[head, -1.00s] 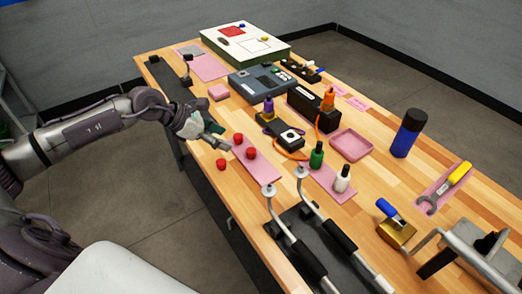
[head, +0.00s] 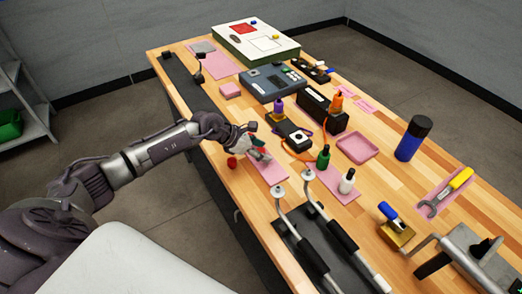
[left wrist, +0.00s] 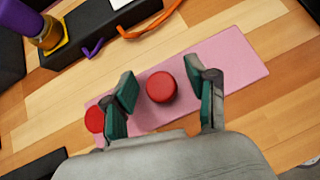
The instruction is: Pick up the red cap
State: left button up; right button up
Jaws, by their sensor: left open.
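A red cap (left wrist: 161,87) stands on a pink mat (left wrist: 240,68) in the left wrist view, between the spread fingers of my left gripper (left wrist: 160,78). The fingers look apart from it. A second red cap (left wrist: 94,120) shows left of the fingers, partly hidden by one. In the head view my left gripper (head: 258,152) is over the far end of the pink mat (head: 268,174) and mostly hides the caps there. My right gripper is not in view.

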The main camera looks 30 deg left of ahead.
aim_at(262, 150)
pick_arm(q)
jog(key=shift+a, duration=0.1)
jog(key=c, duration=0.9)
jog(key=shift+r, duration=0.15)
jog(key=shift+r, duration=0.25)
jog(key=r+b, duration=0.2)
jog(key=r, duration=0.1)
jog(key=shift+d+r, duration=0.2)
jog(key=shift+r, duration=0.1)
jog(key=s+d+r+b, duration=0.1)
jog(key=d+r, duration=0.1)
jog(key=d, duration=0.1)
jog(key=s+d+r, duration=0.1)
jog(key=d+r, duration=0.1)
jog(key=d, duration=0.2)
jog(key=s+d+r+b, duration=0.1)
jog(key=s+d+r, duration=0.1)
jog(key=d, duration=0.1)
jog(key=shift+d+r+b, duration=0.35)
